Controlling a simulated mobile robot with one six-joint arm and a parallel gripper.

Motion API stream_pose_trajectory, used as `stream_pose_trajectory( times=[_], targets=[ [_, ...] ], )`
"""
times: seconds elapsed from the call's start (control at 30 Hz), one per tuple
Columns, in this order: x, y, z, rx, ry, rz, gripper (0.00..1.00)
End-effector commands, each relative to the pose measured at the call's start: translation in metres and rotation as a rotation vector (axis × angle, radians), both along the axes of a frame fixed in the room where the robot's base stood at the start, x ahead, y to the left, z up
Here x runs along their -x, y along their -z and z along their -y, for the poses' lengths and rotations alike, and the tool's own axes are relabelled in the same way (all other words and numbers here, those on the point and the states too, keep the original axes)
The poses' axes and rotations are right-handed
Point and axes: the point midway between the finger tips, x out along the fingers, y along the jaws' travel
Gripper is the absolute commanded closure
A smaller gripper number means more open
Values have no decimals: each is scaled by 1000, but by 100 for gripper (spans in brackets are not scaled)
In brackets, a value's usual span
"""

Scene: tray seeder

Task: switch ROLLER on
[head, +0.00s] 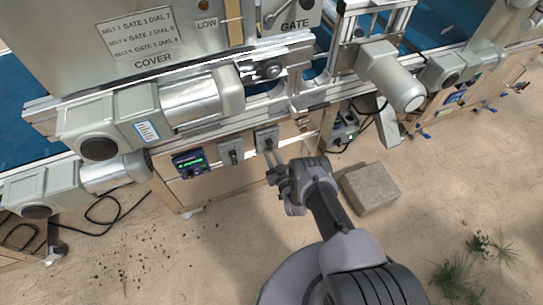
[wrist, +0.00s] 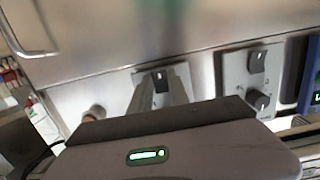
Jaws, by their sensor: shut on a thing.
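Two grey control boxes are fixed to the machine's front rail. My gripper (head: 274,160) is at the right-hand box (head: 266,136) in the head view. In the wrist view, its two fingers (wrist: 158,86) close together at that box's face (wrist: 142,78), below a small dark switch (wrist: 158,74). They appear shut on the box's knob, which they hide. The other box (head: 231,151) also shows in the wrist view (wrist: 232,72), with a dark rocker switch and a round black knob. I cannot read a ROLLER label or tell the setting.
A blue unit with a green display (head: 190,163) sits left of the boxes in the head view. A stone block (head: 370,188) lies on the sandy ground right of my gripper. Motors (head: 110,125) jut out above the rail. Open ground lies in front.

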Motion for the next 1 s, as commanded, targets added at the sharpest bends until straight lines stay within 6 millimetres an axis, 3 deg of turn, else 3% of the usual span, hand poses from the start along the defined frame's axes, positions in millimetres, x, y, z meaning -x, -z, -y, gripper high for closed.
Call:
stream_pose_trajectory(
  times=[0.03, 0.13, 0.43, 0.57, 0.67, 1.0],
  targets=[
    [1, 1, 0, 0, 0, -2, 76],
    [1, 1, 0, 0, 0, -2, 57],
    [1, 0, 0, 1, 0, -2, 56],
    [12, -3, 4, 0, 0, -5, 56],
    [32, -9, 10, 0, 2, -6, 56],
    [132, -16, 40, 0, 3, -6, 56]
  ],
)
